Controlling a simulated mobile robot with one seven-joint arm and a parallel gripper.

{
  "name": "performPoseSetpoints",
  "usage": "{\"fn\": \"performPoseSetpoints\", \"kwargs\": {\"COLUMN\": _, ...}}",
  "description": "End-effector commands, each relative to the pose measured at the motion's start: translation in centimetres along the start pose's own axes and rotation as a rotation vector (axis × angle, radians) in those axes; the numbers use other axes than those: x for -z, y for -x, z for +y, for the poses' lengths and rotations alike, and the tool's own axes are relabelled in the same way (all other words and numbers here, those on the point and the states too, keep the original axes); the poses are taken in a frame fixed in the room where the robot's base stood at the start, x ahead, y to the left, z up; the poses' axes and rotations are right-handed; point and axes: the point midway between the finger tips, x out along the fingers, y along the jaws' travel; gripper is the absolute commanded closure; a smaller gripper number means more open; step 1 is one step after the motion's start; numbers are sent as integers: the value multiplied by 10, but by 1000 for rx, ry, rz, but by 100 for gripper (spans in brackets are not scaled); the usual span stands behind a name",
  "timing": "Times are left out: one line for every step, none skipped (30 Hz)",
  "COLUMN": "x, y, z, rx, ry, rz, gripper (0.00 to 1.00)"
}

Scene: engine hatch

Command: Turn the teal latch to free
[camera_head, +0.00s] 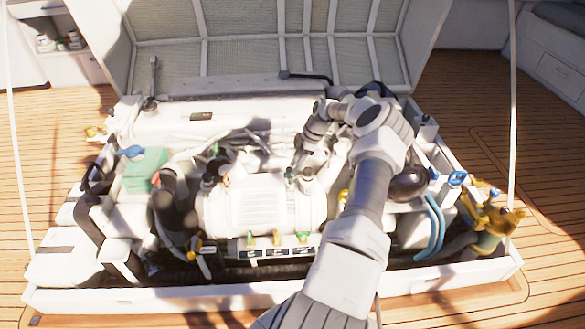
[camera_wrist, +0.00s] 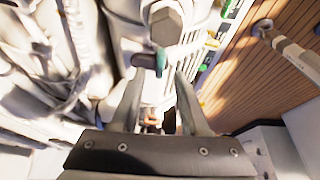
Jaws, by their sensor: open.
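The teal latch (camera_wrist: 161,59) shows in the wrist view as a small teal piece joined to a dark stub. It lies just beyond and between the tips of my gripper (camera_wrist: 159,76). The two fingers are apart, with nothing visibly clamped between them. I cannot tell whether either finger touches the latch. In the head view my gripper (camera_head: 305,160) reaches down behind the white cylinder of the engine. A small teal-green part (camera_head: 291,174) shows close to it there, too small to make out clearly.
A grey hexagonal cap (camera_wrist: 165,22) stands just past the latch. The ribbed white engine casing (camera_head: 262,205) lies below my gripper. Coloured knobs (camera_head: 277,238) line its front. White hoses (camera_wrist: 75,35) run to the left in the wrist view. The raised hatch lid (camera_head: 255,45) stands behind.

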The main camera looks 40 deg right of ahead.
Motion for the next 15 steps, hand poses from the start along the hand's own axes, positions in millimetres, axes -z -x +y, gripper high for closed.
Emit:
{"fn": "performPoseSetpoints", "kwargs": {"x": 1, "y": 17, "z": 1, "rx": -3, "ry": -1, "rz": -2, "gripper": 55}}
{"fn": "performPoseSetpoints", "kwargs": {"x": 1, "y": 25, "z": 1, "rx": -3, "ry": -1, "rz": -2, "gripper": 55}}
{"fn": "performPoseSetpoints", "kwargs": {"x": 1, "y": 35, "z": 1, "rx": -4, "ry": -1, "rz": -3, "gripper": 55}}
{"fn": "performPoseSetpoints", "kwargs": {"x": 1, "y": 43, "z": 1, "rx": -3, "ry": -1, "rz": -3, "gripper": 55}}
{"fn": "performPoseSetpoints", "kwargs": {"x": 1, "y": 50, "z": 1, "rx": -3, "ry": -1, "rz": -2, "gripper": 55}}
{"fn": "performPoseSetpoints", "kwargs": {"x": 1, "y": 60, "z": 1, "rx": -4, "ry": -1, "rz": -3, "gripper": 55}}
{"fn": "performPoseSetpoints", "kwargs": {"x": 1, "y": 68, "z": 1, "rx": -3, "ry": -1, "rz": -3, "gripper": 55}}
{"fn": "performPoseSetpoints", "kwargs": {"x": 1, "y": 75, "z": 0, "rx": -2, "ry": -2, "rz": -3, "gripper": 55}}
{"fn": "performPoseSetpoints", "kwargs": {"x": 1, "y": 84, "z": 0, "rx": -3, "ry": -2, "rz": -2, "gripper": 55}}
{"fn": "performPoseSetpoints", "kwargs": {"x": 1, "y": 92, "z": 1, "rx": -3, "ry": -1, "rz": -3, "gripper": 55}}
{"fn": "performPoseSetpoints", "kwargs": {"x": 1, "y": 98, "z": 0, "rx": -3, "ry": 0, "rz": -3, "gripper": 55}}
{"fn": "performPoseSetpoints", "kwargs": {"x": 1, "y": 106, "z": 0, "rx": -2, "ry": 0, "rz": -2, "gripper": 55}}
{"fn": "performPoseSetpoints", "kwargs": {"x": 1, "y": 112, "z": 1, "rx": -2, "ry": -1, "rz": -2, "gripper": 55}}
{"fn": "performPoseSetpoints", "kwargs": {"x": 1, "y": 117, "z": 1, "rx": -3, "ry": -1, "rz": -2, "gripper": 55}}
{"fn": "performPoseSetpoints", "kwargs": {"x": 1, "y": 124, "z": 0, "rx": -2, "ry": -1, "rz": -2, "gripper": 55}}
